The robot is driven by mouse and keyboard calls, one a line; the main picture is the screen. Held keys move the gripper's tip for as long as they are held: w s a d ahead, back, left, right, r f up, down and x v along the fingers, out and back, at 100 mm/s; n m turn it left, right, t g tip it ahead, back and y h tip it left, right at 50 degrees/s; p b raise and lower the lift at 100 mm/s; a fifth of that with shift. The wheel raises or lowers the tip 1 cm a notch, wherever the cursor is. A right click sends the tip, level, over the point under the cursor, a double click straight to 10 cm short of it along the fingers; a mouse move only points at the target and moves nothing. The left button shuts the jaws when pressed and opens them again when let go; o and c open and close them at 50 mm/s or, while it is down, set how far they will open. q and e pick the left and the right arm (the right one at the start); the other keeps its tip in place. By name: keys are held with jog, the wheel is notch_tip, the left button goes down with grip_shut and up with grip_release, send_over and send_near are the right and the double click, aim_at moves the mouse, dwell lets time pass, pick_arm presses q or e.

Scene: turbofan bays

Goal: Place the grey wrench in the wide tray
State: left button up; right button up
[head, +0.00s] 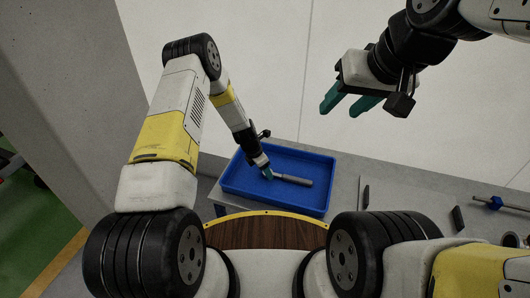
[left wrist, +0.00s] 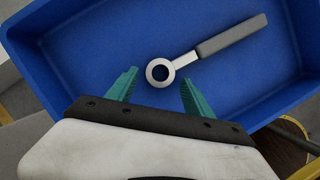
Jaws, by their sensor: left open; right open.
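The grey wrench (head: 293,179) lies inside the blue wide tray (head: 326,186) in the head view. In the left wrist view the wrench (left wrist: 188,62) has a ring end at the left and a darker grey handle at the right, lying flat on the floor of the tray (left wrist: 280,100). My left gripper (head: 268,174) is low over the tray; in the left wrist view its teal fingers (left wrist: 157,84) are apart, with the ring end just beyond and between their tips. The fingers do not appear to grip it. My right gripper (head: 337,103) is raised at the upper right, open and empty.
The tray stands on a grey table (head: 347,190). A dark upright piece (head: 364,192) stands right of the tray, and a blue part on a rod (head: 495,203) lies farther right. A pale wall (head: 340,60) rises behind. The tray floor around the wrench is clear.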

pick_arm(q)
jog(key=s+a+r+m+t, duration=0.1)
jog(key=s+a+r+m, duration=0.25)
jog(key=r, duration=0.95)
jog(key=s+a+r+m, duration=0.2)
jog(key=s+r+m, duration=0.15)
jog(key=r, duration=0.95)
jog(key=s+a+r+m+t, duration=0.1)
jog(key=s+a+r+m, duration=0.3)
jog(key=r, duration=0.9)
jog(key=s+a+r+m, duration=0.1)
jog(key=s+r+m, duration=0.2)
jog(key=s, duration=0.4)
jog(key=s+a+r+m+t, duration=0.1)
jog(key=s+r+m, duration=0.3)
jog(key=s+m, duration=0.2)
jog(key=s+a+r+m+t+y, duration=0.1)
jog(key=s+r+m, duration=0.3)
jog(key=s, duration=0.3)
jog(key=shift+s+a+r+m, duration=0.25)
jog(key=shift+s+a+m, duration=0.1)
jog(key=shift+m, duration=0.15)
jog(key=shift+w, duration=0.1)
